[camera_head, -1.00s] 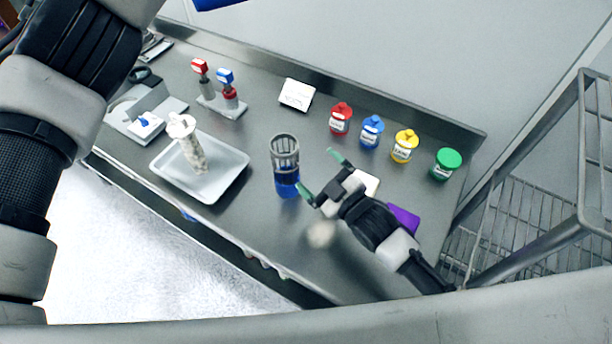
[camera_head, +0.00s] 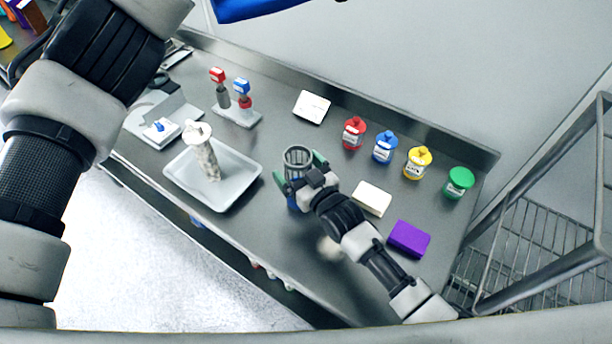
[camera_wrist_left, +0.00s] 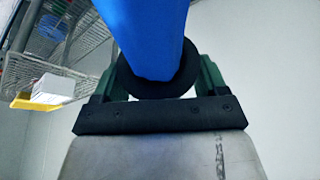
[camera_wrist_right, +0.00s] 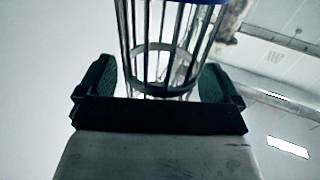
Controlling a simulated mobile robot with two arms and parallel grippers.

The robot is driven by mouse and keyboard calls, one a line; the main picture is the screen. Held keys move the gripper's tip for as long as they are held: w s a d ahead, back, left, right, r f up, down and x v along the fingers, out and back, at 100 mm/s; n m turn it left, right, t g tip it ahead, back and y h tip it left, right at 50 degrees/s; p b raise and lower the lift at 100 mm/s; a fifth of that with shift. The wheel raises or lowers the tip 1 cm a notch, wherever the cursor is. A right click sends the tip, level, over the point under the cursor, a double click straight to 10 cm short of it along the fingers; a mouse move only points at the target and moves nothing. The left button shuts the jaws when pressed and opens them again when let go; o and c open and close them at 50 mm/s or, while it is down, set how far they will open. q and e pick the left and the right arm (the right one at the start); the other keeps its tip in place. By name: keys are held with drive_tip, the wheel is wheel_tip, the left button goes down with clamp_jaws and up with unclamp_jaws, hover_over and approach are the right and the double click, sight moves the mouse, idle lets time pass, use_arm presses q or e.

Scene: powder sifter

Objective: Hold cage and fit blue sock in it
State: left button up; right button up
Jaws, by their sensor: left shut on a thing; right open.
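The grey wire cage (camera_head: 298,158) stands upright on the steel table, with a blue part at its lower end (camera_head: 292,199). My right gripper (camera_head: 306,174) is open around the cage, one finger on each side; the right wrist view shows the cage bars (camera_wrist_right: 158,50) between the fingers (camera_wrist_right: 151,82). Whether the fingers touch it I cannot tell. The blue sock (camera_head: 262,8) shows at the top edge of the head view. It fills the upper middle of the left wrist view (camera_wrist_left: 145,35), where my left gripper (camera_wrist_left: 157,80) is shut on its black ring end.
A white tray (camera_head: 240,184) holding a filled clear sleeve stands left of the cage. Red (camera_head: 354,133), blue, yellow and green jars line the back. A white block (camera_head: 372,199) and purple block (camera_head: 409,238) lie near my right arm. A wire rack (camera_head: 530,225) stands right.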

use_arm(q)
drive_tip(key=shift+d, duration=0.1)
use_arm(e)
drive_tip(key=c, duration=1)
drive_tip(key=shift+c, duration=0.2)
